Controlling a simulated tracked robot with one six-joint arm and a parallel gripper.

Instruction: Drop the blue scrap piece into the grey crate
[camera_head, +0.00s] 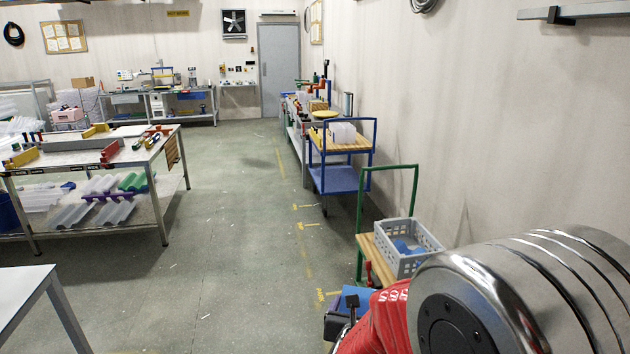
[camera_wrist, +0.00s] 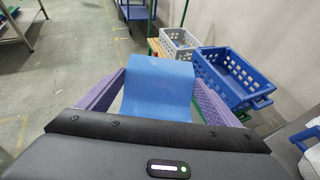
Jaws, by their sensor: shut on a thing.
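In the head view a bit of blue (camera_head: 352,296) shows beside my arm, near the dark gripper parts. The grey crate (camera_head: 413,268) stands on a wooden-topped cart in the head view, with blue pieces inside. In the wrist view the grey crate (camera_wrist: 172,38) is beyond the scrap piece, up and slightly right. The piece is apart from the crate, on the near side.
A blue crate (camera_wrist: 235,78) stands right of the grey crate in the wrist view. The cart with a green handle (camera_head: 388,170) carries the grey crate. A blue trolley (camera_head: 340,178) stands farther back. The wall is close on the right; the floor (camera_head: 225,240) on the left is open.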

